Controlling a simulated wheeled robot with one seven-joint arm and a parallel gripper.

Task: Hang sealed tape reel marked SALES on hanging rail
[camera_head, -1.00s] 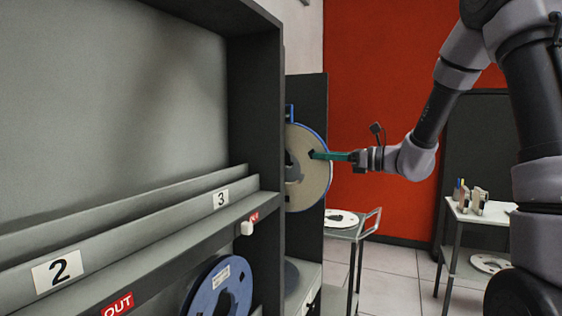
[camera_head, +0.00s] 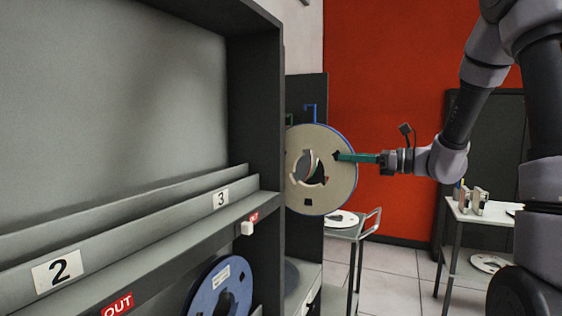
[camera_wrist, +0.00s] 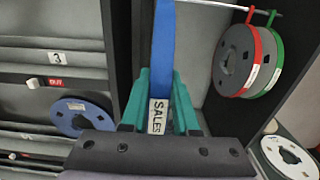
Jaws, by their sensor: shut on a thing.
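The SALES reel (camera_head: 342,188) is a pale disc with a blue edge band, upright, with a blue hook on top in the head view. My gripper (camera_head: 341,156) is shut on its right side, with teal fingers. In the wrist view my gripper (camera_wrist: 160,100) clasps the blue band (camera_wrist: 163,45), and the white SALES label shows between the fingers. The hanging rail (camera_wrist: 225,5) runs along the top right of the wrist view. A red-banded reel (camera_wrist: 237,62) and a green-banded reel (camera_wrist: 275,60) hang from it by hooks. The held reel's hook is outside the wrist view.
A grey cabinet (camera_head: 255,100) with numbered slots fills the left, its edge close beside the held reel. Another blue reel (camera_head: 203,295) sits low in it. A trolley (camera_head: 350,232) carrying a reel stands below; a side table (camera_head: 470,217) stands at right.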

